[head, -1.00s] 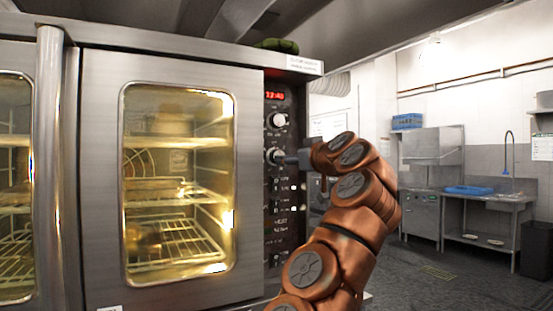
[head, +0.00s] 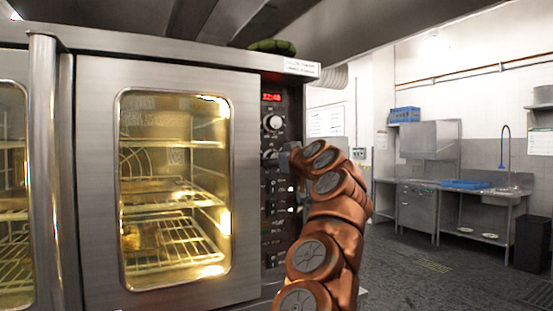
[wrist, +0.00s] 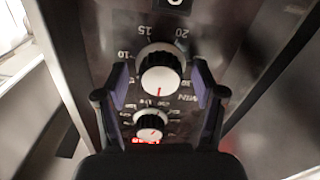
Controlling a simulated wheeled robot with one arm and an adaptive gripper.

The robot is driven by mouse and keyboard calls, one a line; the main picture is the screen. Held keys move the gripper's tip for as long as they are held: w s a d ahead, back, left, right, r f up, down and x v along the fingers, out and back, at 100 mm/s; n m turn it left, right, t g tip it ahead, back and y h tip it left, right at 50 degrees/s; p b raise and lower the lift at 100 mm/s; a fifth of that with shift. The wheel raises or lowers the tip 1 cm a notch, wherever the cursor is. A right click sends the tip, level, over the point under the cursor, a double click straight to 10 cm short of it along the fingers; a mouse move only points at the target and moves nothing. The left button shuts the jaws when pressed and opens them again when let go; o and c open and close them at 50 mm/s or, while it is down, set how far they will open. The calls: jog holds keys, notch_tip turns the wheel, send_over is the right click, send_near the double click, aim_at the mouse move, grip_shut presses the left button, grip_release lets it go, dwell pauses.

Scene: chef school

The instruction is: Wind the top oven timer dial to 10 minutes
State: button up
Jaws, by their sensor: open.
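The timer dial (wrist: 160,76) is a white-capped round knob with marks 10, 15 and 20 around it in the wrist view, which shows the panel upside down. Its red pointer line is toward the bottom of the picture, away from these marks. My gripper (wrist: 161,83) is open, one dark finger on each side of the dial, with a small gap visible on both sides. In the head view the dial (head: 268,155) is partly hidden by my gripper (head: 284,157), which reaches the panel from the right.
A second knob (head: 272,122) sits above the dial, under a red display (head: 271,97); the wrist view shows this knob (wrist: 151,127) close by. Several switches (head: 280,210) lie below. The oven door (head: 245,200) is shut, left of the panel. Floor (head: 430,265) at the right is clear.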

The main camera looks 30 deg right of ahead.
jog(key=shift+c, duration=0.4)
jog(key=c, duration=1.1)
jog(key=shift+o, duration=0.2)
jog(key=shift+m, duration=0.4)
jog(key=m+b, duration=0.2)
jog(key=m, duration=1.6)
jog(key=shift+a+m+b, duration=0.15)
jog(key=shift+m+b, duration=0.15)
jog(key=shift+b, duration=0.1)
jog(key=shift+m, duration=0.3)
